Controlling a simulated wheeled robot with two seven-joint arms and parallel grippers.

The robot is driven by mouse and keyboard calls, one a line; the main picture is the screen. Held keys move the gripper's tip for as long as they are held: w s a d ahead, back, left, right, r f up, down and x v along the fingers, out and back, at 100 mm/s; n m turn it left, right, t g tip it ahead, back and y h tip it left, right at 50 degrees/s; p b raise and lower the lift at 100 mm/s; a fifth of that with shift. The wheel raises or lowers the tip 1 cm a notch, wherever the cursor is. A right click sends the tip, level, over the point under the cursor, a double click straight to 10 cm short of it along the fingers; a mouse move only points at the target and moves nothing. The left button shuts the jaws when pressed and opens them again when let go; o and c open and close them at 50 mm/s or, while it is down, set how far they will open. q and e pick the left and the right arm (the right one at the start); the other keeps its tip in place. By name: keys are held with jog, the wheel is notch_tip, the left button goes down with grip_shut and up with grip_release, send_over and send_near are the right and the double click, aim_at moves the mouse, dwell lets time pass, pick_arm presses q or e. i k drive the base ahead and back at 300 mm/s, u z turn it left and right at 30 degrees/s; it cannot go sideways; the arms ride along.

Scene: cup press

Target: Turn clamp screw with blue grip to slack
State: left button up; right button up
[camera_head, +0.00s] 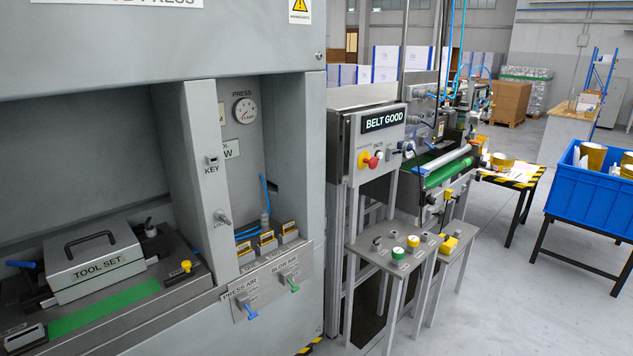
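A clamp screw with a blue grip (20,264) shows at the far left, beside the left end of the grey lidded box marked TOOL SET (95,258). Its blue grip lies roughly level; whether it is tight or slack cannot be told. A second small clamp with a yellow knob (186,266) stands at the right of the box. Neither of my grippers is in view.
The press frame (200,160) has a pillar right of the tool bay. PRESS AIR (251,312) and BLOW AIR (293,285) valves have blue and green handles. A button stand (398,250) and blue crate (590,190) are right. The floor between is open.

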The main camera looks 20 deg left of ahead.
aim_at(34, 291)
jog(key=i, duration=1.15)
jog(key=u, duration=3.2)
jog(key=i, duration=0.4)
jog(key=u, duration=0.1)
